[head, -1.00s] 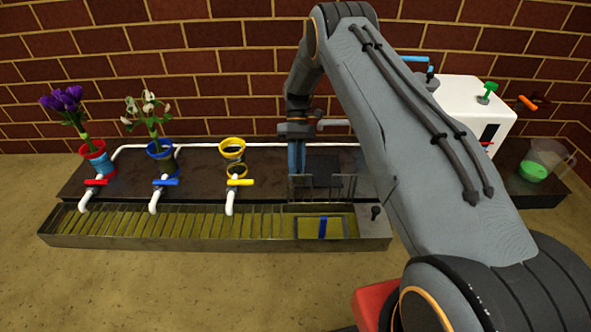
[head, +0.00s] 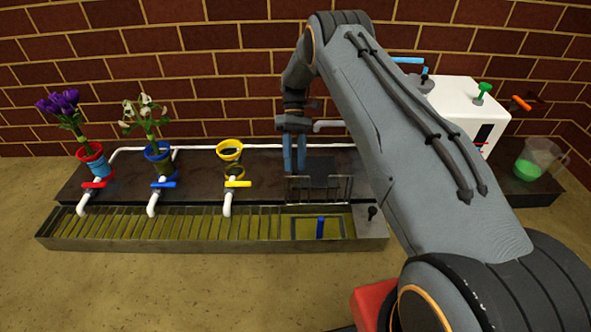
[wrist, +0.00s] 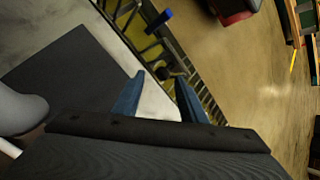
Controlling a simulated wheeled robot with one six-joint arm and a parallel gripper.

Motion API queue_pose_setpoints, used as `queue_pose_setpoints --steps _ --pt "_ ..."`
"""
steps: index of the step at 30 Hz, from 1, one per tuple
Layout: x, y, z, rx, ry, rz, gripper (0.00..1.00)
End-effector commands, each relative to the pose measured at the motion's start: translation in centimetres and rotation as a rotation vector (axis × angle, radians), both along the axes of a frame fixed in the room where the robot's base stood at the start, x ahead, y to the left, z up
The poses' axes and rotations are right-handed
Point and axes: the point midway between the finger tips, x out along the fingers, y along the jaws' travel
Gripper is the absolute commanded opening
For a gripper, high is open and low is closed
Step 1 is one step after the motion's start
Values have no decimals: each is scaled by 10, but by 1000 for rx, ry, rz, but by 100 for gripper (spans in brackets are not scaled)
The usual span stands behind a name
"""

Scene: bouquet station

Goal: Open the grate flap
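The grate flap (head: 320,189) is a short barred metal panel. It stands up at the back edge of the trough's right section, which has no slats over it. In that opening a blue upright handle (head: 320,228) shows; it is also in the wrist view (wrist: 158,21). My gripper (head: 295,170) points down just behind and left of the raised flap. In the wrist view its two blue fingers (wrist: 158,98) are apart with nothing between them. I cannot tell whether a finger touches the flap.
The slatted trough (head: 372,230) runs along the front. A dark square pad (head: 322,168) lies behind the flap. A white box (head: 465,108) and green-filled jug (head: 535,160) stand right.

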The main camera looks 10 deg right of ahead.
Motion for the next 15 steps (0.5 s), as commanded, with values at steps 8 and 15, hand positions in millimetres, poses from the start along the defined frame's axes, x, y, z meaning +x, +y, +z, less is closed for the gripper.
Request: queue_pose_setpoints --steps 8,15 --pt "23 -6 27 -1 -2 -1 38" --pt "26 -7 32 -1 -2 -1 38"
